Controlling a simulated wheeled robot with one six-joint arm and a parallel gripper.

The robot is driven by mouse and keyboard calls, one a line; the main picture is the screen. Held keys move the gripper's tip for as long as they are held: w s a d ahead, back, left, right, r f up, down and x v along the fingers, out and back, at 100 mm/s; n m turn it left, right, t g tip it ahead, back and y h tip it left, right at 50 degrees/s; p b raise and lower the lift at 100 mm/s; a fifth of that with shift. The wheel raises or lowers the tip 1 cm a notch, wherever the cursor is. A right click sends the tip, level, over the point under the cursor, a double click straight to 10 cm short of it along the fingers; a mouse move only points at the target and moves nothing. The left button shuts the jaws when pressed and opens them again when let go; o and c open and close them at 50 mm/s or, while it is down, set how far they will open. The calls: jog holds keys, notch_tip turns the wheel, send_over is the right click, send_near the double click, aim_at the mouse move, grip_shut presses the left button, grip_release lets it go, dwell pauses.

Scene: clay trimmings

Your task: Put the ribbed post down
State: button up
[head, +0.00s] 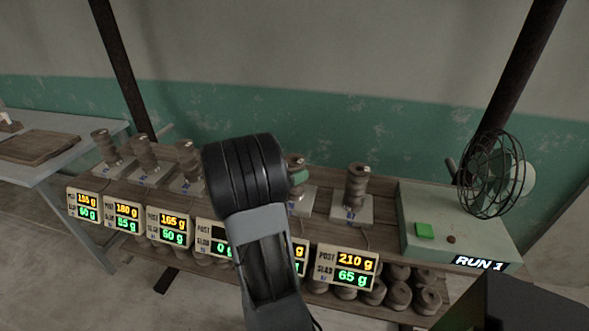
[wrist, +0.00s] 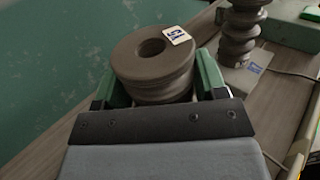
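In the wrist view my gripper (wrist: 160,84) has its two green fingers on either side of a grey-brown ribbed post (wrist: 140,58). The fingers appear closed on it. The post looks upright, with a round hole in its top and a small white tag with a blue mark. Its foot is hidden, so I cannot tell whether it touches anything below. In the head view my arm covers most of the gripper; one green finger shows just right of the wrist. A scale plate (head: 304,201) shows partly below that finger.
Another ribbed post (head: 355,183) stands on a scale to the right, also in the wrist view (wrist: 241,28). Several posts on scales (head: 146,152) stand left. A display beside my arm (head: 215,238) shows 0 g for slab. A wire fan (head: 492,175) stands on a green box at right.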

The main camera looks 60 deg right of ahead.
jog(key=o, duration=0.4)
jog(key=shift+r, duration=0.2)
jog(key=v, duration=1.2)
jog(key=a+f+m+t+y, duration=0.1)
jog(key=a+m+t+y, duration=0.2)
jog(key=a, duration=0.6)
jog(key=s+a+f+m+t+y, duration=0.1)
jog(key=a+m+t+y, duration=0.3)
jog(key=a+y, duration=0.3)
jog(key=s+a+f+m+t+y, duration=0.1)
jog(key=a+m+t+y, duration=0.3)
jog(key=a, duration=0.8)
jog(key=shift+s+f+m+y, duration=0.25)
jog(key=shift+f+m+y, duration=0.2)
jog(key=shift+m+y, duration=0.5)
jog(key=shift+r, duration=0.1)
